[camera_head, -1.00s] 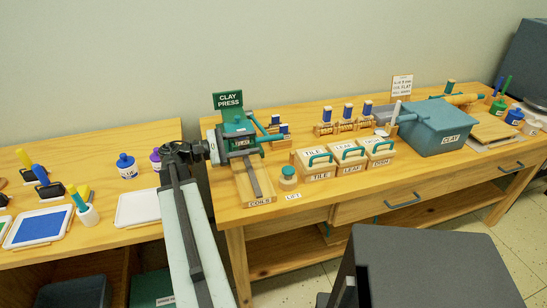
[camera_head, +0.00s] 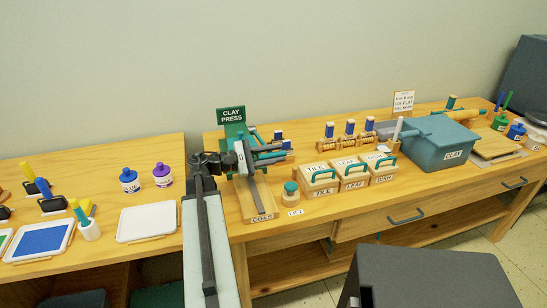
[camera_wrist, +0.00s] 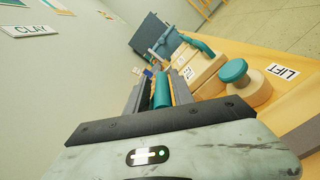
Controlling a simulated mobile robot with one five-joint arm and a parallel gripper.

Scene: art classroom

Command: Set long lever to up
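The green clay press (camera_head: 235,128), with its "CLAY PRESS" sign, stands at the left end of the long wooden table. Teal lever bars stick out from its right side. My gripper (camera_head: 284,152) reaches across the front of the press among these bars. In the wrist view, a teal lever bar (camera_wrist: 161,92) lies lengthwise between the two dark fingers of my gripper (camera_wrist: 160,82). A gap shows beside the bar, so the fingers look open around it. My gripper hides part of the press and the lever's base.
A wooden "COILS" tray (camera_head: 262,208) lies below the press. A teal-topped "LIFT" knob (camera_head: 291,190) stands to its right, then lidded boxes with teal handles (camera_head: 352,168) and a teal clay bin (camera_head: 438,145). Paint bottles (camera_head: 130,180) stand on the left table.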

